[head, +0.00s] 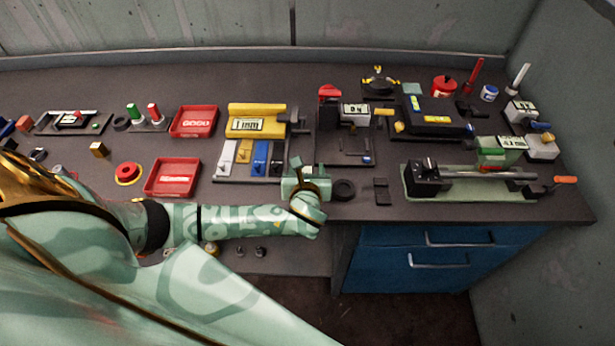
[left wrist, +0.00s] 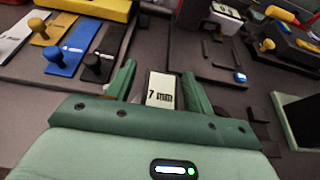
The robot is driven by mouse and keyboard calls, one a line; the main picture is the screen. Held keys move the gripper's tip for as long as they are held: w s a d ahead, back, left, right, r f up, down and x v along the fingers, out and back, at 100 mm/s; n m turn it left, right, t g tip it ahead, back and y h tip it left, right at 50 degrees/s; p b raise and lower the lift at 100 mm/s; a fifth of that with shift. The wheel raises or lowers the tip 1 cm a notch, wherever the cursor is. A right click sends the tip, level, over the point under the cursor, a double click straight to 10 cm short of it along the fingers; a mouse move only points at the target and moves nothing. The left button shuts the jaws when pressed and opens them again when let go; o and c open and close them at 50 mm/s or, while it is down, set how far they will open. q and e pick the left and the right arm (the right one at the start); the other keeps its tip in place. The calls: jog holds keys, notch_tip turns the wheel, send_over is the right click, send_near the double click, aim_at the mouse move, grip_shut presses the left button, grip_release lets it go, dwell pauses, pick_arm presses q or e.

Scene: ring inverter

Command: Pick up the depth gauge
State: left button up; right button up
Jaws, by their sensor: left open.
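A small upright block with a white face reading 7 mm, which looks like the depth gauge (left wrist: 161,90), stands between the two green fingers of my left gripper (left wrist: 157,72) in the left wrist view. The fingers are open on either side of it; whether either touches it I cannot tell. In the head view my left gripper (head: 298,172) is over the front edge of the bench, and the hand hides the gauge there. My right gripper is not in view.
A rack with grey, yellow, blue and black pieces (head: 250,158) lies left of the gripper. A black ring (head: 343,189) lies close on its right. A green-based fixture (head: 470,190) stands farther right. Red trays (head: 172,178) are at the left.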

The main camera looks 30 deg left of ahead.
pick_arm(q)
grip_shut()
jog(key=shift+r, duration=0.1)
